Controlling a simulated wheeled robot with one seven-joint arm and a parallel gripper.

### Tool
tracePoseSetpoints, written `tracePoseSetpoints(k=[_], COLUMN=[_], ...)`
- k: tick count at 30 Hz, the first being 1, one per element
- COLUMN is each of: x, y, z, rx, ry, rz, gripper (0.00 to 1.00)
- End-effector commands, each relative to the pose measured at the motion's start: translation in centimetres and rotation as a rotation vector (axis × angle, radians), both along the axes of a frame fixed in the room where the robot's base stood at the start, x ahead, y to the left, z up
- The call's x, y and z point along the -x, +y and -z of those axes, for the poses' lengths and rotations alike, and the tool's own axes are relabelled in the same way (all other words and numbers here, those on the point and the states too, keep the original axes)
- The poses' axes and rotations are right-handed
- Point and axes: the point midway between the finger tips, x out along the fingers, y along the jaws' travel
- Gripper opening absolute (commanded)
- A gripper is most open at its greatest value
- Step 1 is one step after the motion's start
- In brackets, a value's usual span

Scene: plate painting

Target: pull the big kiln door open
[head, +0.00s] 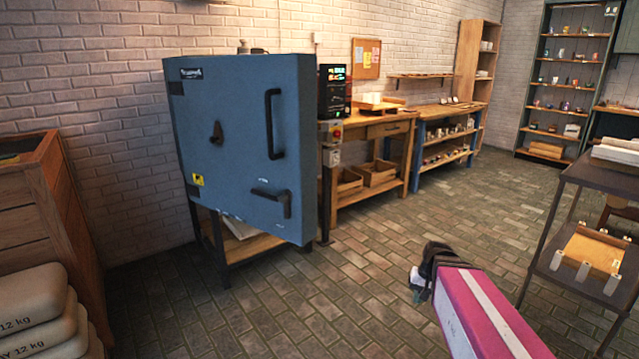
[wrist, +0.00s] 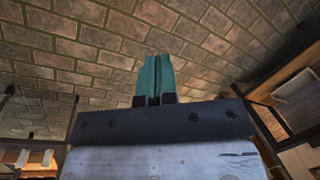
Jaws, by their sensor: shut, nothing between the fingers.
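The big kiln door (head: 240,150) is a large blue-grey panel at left centre in the head view. It has a long black vertical handle (head: 273,124) near its right edge and a black lever latch (head: 271,200) lower down. I cannot tell from this angle whether the door stands ajar; the chamber is hidden. My gripper (head: 415,286) is at the lower right of the kiln, over open floor and well apart from the handle. In the wrist view its teal fingers (wrist: 153,75) are together with nothing between them. The kiln does not show in the wrist view.
A control box (head: 334,92) stands right of the kiln, beside a wooden workbench (head: 370,190). A wooden crate (head: 45,200) and stacked clay bags (head: 35,300) are at left. A dark cart (head: 585,215) stands at right. The brick floor (head: 335,300) between is clear.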

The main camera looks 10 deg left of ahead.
Motion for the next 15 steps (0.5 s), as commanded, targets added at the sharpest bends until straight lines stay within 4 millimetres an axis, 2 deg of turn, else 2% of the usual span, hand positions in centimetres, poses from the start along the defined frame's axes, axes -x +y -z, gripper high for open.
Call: tracePoseSetpoints(k=[1, 5, 10, 14, 15], x=[-1.2, -3.2, -6.7, -10.5, -12.0], y=[0.7, 2.8, 6.3, 9.9, 11.3], z=[-0.2, -1.0, -2.9, -5.7, -7.0], rx=[-0.030, -0.121, -0.273, -0.441, -0.507], ry=[0.006, 0.024, 0.055, 0.088, 0.100], rz=[0.002, 0.007, 0.004, -0.014, -0.024], gripper=[0.00, 0.00, 0.00, 0.00, 0.00])
